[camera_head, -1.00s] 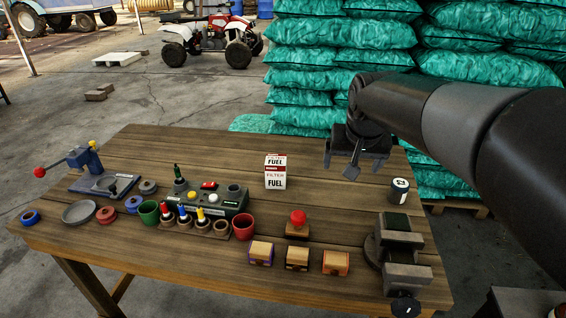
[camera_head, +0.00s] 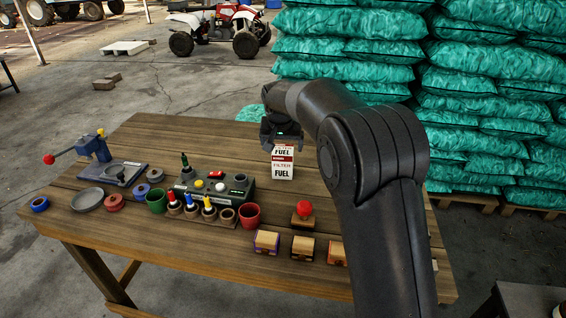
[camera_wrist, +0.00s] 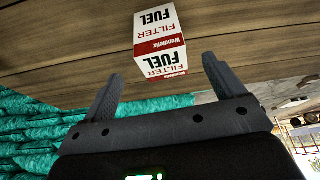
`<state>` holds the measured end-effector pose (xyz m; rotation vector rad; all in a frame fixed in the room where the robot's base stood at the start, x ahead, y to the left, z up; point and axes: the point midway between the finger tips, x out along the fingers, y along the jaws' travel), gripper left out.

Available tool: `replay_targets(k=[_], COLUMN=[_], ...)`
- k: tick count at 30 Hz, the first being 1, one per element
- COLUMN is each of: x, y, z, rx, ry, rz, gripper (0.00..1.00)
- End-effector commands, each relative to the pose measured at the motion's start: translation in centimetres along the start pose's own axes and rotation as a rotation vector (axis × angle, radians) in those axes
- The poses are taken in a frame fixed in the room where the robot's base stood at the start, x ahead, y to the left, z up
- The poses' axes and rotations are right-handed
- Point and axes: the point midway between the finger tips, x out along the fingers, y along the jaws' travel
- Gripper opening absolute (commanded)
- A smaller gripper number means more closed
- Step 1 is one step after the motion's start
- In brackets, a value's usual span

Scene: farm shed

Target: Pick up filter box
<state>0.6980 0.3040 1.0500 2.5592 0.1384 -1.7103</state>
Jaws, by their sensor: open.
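The filter box (camera_head: 283,163) is a white box with red bands and "FILTER FUEL" lettering. It stands upright on the wooden table near the back edge. My gripper (camera_head: 282,140) is just behind and above it in the head view, where the box and arm partly hide the fingers. In the wrist view the box (camera_wrist: 160,42) appears ahead of the two spread fingers, near the middle of the gap between them. My gripper (camera_wrist: 158,88) is open with nothing between its fingertips.
On the wooden table (camera_head: 180,133) are a grey control box (camera_head: 214,187), green and red cups, a blue press (camera_head: 95,160), a red-topped button (camera_head: 304,212) and small wooden boxes (camera_head: 266,242). Stacked teal sacks (camera_head: 345,50) rise behind. The table around the filter box's left is clear.

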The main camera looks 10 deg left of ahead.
Motion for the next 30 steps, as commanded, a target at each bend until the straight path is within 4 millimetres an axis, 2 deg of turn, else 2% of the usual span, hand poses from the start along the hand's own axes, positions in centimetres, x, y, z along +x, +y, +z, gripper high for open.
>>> replay_targets(k=[7, 14, 22, 25, 30], x=[3.9, 5.6, 9.3, 10.0, 10.0], y=[0.1, 0.1, -0.1, -0.1, -0.1], z=[0.0, -0.1, -0.5, -0.5, -0.5], rx=[0.001, 0.001, 0.000, 0.000, 0.000], ry=[-0.002, -0.001, -0.002, 0.000, 0.001], rz=[0.001, 0.000, 0.001, 0.000, -0.001], gripper=[0.87, 0.87, 0.87, 0.87, 0.87])
